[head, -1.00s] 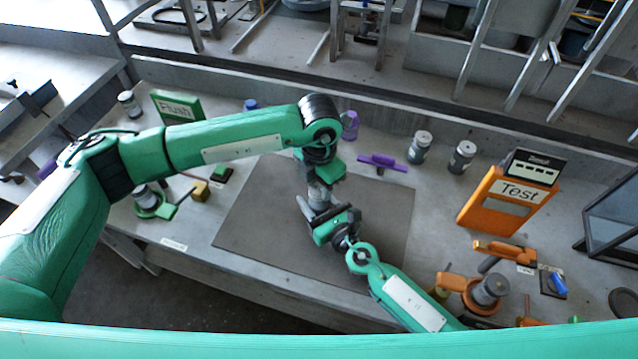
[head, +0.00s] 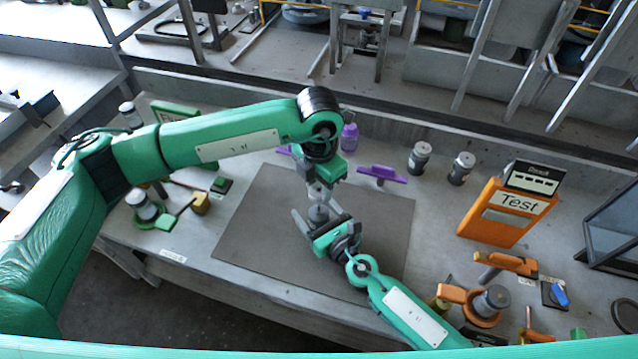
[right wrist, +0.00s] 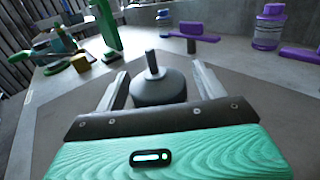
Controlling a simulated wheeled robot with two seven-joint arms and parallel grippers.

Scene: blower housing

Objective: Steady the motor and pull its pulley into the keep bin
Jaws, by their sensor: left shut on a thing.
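The motor (head: 318,213) stands upright on the dark mat; the right wrist view shows its grey rounded body (right wrist: 158,88) with a bare shaft on top. My right gripper (head: 318,222) has one finger on each side of the motor; its fingers (right wrist: 160,88) look spread, with narrow gaps beside the body. My left gripper (head: 319,184) is above the motor, shut on a small pale grey piece, the pulley (head: 318,194), largely hidden by the gripper. The pulley is off the shaft. I cannot make out which container is the keep bin.
The dark mat (head: 250,235) is mostly clear. Purple fixtures (head: 382,175) and grey jars (head: 419,158) stand behind it. An orange Test panel (head: 510,210) and orange fixtures (head: 470,303) are at the right. Green fixtures (head: 150,215) are at the left.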

